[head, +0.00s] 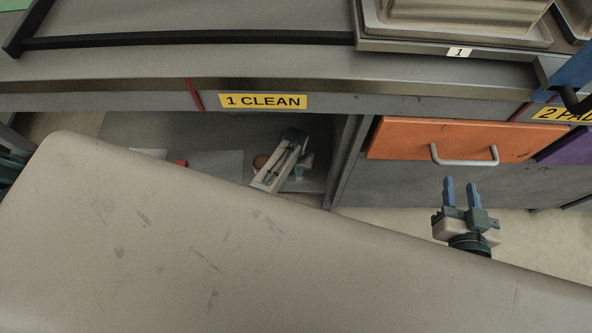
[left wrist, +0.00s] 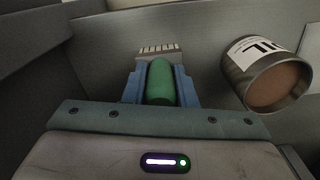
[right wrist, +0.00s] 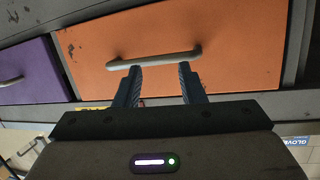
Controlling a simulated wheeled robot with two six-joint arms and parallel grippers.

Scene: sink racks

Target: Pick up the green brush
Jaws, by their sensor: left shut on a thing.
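The green brush (left wrist: 160,82) is between the blue fingers of my left gripper (left wrist: 160,84) in the left wrist view. In the head view my left gripper (head: 302,167) is inside the open shelf under the counter; I cannot make out the brush there. My right gripper (head: 461,188) is open and empty in front of the orange drawer; its fingers also show apart in the right wrist view (right wrist: 159,85).
A tin (left wrist: 246,62) with a label lies close to the right of my left gripper. The orange drawer (head: 400,138) has a grey handle (head: 464,160). A purple drawer (right wrist: 30,80) is beside it. A small red thing (head: 181,163) is on the shelf.

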